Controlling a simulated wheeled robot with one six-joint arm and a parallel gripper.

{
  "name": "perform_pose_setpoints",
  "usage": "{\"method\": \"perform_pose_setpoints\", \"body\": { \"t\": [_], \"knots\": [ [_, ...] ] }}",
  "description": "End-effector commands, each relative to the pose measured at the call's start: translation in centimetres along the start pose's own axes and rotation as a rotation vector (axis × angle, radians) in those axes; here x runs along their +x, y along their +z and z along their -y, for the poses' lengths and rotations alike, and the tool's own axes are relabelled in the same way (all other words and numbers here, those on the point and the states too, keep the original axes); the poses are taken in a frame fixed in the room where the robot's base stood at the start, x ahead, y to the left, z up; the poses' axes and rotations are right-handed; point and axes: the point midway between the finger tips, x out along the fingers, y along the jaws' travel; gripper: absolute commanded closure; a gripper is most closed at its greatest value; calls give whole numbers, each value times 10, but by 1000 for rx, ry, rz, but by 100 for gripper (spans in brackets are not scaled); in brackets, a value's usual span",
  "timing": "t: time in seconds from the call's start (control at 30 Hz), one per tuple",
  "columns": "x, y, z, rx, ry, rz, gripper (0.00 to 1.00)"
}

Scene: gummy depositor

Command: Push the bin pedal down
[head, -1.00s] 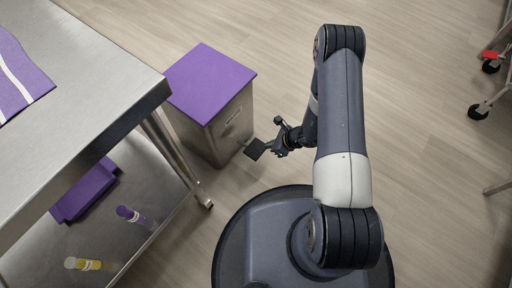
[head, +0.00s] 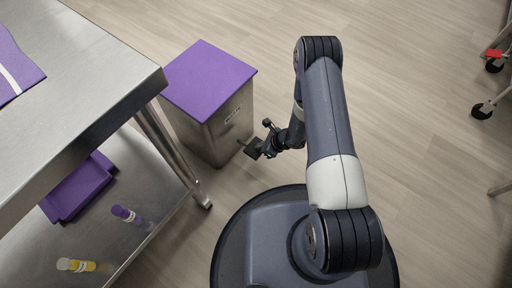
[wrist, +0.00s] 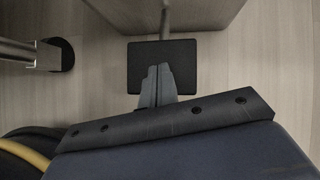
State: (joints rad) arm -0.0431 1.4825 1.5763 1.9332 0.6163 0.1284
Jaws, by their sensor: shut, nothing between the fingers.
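The bin is a grey metal box with a shut purple lid (head: 208,88); its front wall (head: 225,125) faces my arm. The black square bin pedal (wrist: 185,65) sticks out on a thin rod near the floor in the wrist view. In the head view the pedal (head: 252,151) is partly covered by my gripper (head: 262,150). My gripper (wrist: 157,75) is shut and empty, with its fingertips over the middle of the pedal. I cannot tell whether the tips touch it.
A steel table (head: 85,85) stands at the left, with a purple tray (head: 78,190) and bottles on its lower shelf. A table leg with a caster (wrist: 55,54) is left of the pedal.

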Motion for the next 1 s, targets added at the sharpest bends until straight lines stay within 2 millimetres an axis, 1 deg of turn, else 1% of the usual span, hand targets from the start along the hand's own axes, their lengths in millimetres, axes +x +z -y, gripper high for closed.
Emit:
{"method": "perform_pose_setpoints", "body": {
  "t": [0.13, 0.23, 0.5, 0.57, 0.73, 1.0],
  "knots": [
    [1, -1, 0, -1, 0, 0, 100],
    [6, -4, 0, -1, 1, 0, 100],
    [33, -23, 0, -3, 0, 3, 100],
    [28, -19, 0, -4, 0, 3, 100],
    [25, -20, 0, -2, 0, 2, 100],
    [0, -37, 1, 0, -1, 1, 100]
  ]
}}
